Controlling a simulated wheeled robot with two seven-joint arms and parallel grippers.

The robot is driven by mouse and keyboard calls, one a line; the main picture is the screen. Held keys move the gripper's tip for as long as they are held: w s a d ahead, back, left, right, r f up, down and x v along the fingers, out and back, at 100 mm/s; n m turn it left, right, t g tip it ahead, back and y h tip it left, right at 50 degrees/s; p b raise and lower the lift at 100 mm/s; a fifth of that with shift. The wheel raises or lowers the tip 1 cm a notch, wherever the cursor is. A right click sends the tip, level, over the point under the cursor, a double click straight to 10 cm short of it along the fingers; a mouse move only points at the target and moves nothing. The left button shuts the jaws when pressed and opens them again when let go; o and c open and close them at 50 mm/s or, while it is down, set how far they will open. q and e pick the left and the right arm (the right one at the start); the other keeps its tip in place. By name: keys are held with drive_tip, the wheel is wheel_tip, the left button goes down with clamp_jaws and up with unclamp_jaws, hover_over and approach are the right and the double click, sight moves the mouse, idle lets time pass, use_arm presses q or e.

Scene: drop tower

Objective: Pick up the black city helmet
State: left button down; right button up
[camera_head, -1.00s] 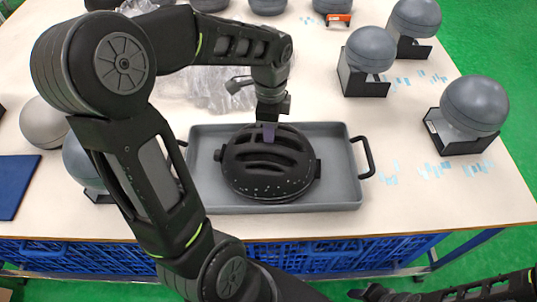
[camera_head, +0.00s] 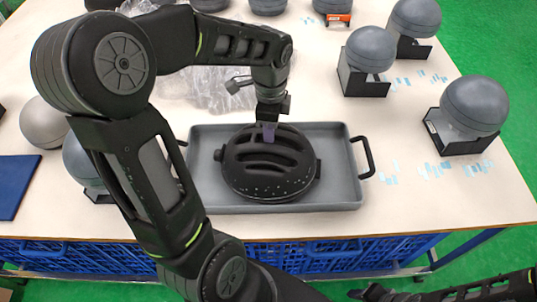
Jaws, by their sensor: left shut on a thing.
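The black city helmet (camera_head: 268,168) lies in a grey tray (camera_head: 338,197) with black side handles, near the table's front edge. It has long vent slots across its top. My left gripper (camera_head: 269,133) comes down on the helmet's far edge and is shut on it. The gripper's own body partly hides the contact. The helmet appears to rest in the tray. My right arm (camera_head: 470,291) shows at the bottom right, below the table edge. Its fingertips are not clearly visible.
Grey head forms (camera_head: 473,105) on black stands line the right side, with more at the back and left. Clear plastic wrap (camera_head: 205,95) lies behind the tray. A blue panel (camera_head: 14,186) is at the left. Blue crates (camera_head: 310,256) stand under the table.

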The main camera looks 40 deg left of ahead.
use_arm(q)
wheel_tip(320, 180, up, 10)
drive_tip(key=shift+r, duration=0.1)
idle(0.6)
drive_tip(key=shift+d, duration=0.1)
idle(0.8)
